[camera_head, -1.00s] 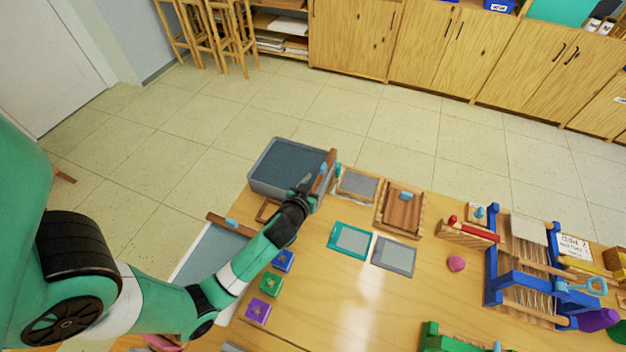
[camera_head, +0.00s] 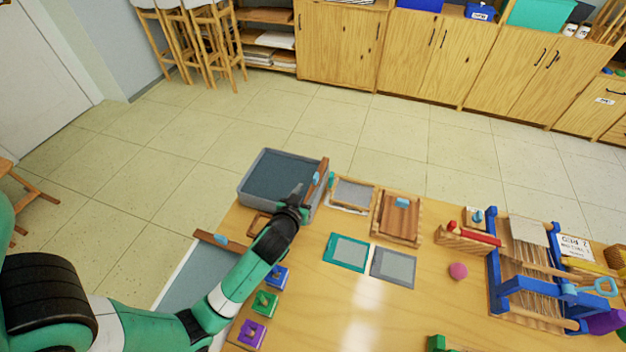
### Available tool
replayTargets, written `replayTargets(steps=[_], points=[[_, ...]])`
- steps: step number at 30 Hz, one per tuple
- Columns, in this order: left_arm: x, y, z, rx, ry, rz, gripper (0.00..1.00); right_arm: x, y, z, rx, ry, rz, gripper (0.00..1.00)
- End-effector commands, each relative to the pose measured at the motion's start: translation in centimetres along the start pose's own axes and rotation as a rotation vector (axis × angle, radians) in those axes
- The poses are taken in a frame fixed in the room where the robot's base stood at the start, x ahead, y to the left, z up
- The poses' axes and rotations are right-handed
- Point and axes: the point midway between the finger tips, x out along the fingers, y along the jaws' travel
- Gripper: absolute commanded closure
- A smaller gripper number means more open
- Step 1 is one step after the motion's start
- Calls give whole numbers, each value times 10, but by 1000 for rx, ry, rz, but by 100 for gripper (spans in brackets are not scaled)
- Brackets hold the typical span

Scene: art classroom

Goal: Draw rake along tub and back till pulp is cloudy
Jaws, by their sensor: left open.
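The grey tub (camera_head: 247,196) stands at the table's far left corner, with a flat dark blue-grey content inside. A wooden bar with a light blue grip (camera_head: 321,179), which looks like the rake, lies along the tub's right side. My left gripper (camera_head: 301,192) is at the tub's front right corner, just left of this bar. It is open; its fingertips are small and dark, and I cannot tell whether they touch the bar. My arm hides part of the tub's front edge. My right gripper is not in view.
Another wooden bar with a blue grip (camera_head: 221,239) lies left of my arm. A framed screen (camera_head: 353,193) and a wooden tray (camera_head: 385,236) stand right of the tub. Teal (camera_head: 346,253) and grey (camera_head: 393,266) frames lie in front. A blue loom (camera_head: 494,282) stands at right.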

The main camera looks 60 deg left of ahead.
Motion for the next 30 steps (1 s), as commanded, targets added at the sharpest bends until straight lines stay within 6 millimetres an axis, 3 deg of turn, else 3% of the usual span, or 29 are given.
replayTargets(steps=[6,12,23,30], points=[[52,-1,3,-2,1,-3,52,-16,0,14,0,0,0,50],[86,-1,2,-1,1,-2,52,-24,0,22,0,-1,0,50],[95,0,0,0,1,0,52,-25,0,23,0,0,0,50],[95,-1,0,0,1,-1,92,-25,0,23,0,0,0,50]])
